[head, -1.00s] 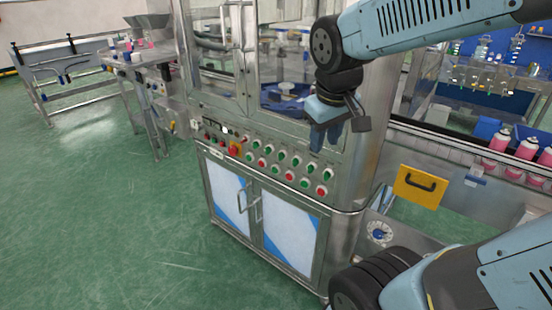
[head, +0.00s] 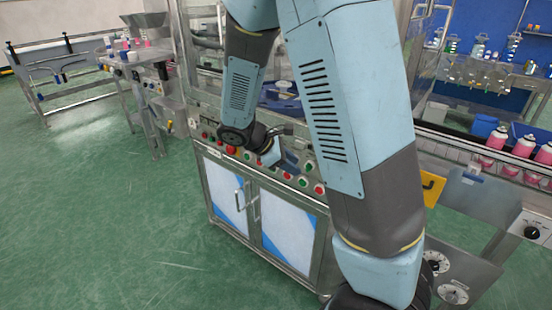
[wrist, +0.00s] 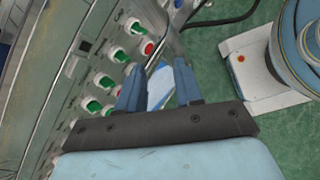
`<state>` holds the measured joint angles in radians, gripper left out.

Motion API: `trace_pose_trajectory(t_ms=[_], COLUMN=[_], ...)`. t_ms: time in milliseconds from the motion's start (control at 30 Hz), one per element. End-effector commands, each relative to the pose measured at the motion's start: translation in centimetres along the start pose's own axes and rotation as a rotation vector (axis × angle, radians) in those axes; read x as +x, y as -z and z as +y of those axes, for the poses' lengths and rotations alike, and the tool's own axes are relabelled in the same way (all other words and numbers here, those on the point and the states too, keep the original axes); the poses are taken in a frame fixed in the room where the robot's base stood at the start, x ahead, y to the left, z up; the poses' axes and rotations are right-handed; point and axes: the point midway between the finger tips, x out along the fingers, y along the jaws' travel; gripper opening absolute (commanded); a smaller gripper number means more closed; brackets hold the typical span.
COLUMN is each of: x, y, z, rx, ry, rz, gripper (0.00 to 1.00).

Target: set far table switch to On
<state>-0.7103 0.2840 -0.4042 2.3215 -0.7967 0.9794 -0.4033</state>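The silver machine's control panel (head: 211,142) carries rows of green and red buttons and a larger red knob (head: 231,150). I cannot tell which control is the far table switch, and no On mark is readable. A far metal table (head: 120,64) stands at the upper left with small dark fittings on its front. My gripper (head: 288,160) is at the panel's middle, partly hidden by my arm. In the wrist view its two blue fingers (wrist: 160,78) are apart with nothing between them, beside green buttons (wrist: 104,80) and a red button (wrist: 148,48). Contact is not clear.
White cabinet doors (head: 285,232) with handles are below the panel. Green floor (head: 100,220) is open at the left. My arm hides the panel's right part.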

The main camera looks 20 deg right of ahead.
Motion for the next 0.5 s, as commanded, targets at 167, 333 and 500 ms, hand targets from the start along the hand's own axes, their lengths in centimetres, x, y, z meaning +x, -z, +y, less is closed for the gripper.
trace_pose_trajectory(t_ms=[167, 333, 500], x=[1.0, 1.5, 1.5], y=[3.4, 6.3, 9.4], z=[1.3, 2.5, 3.7], rx=[-0.210, -0.404, -0.592], ry=[-0.088, -0.178, -0.272], rz=[-0.150, -0.298, -0.458], gripper=[0.35, 0.35, 0.35])
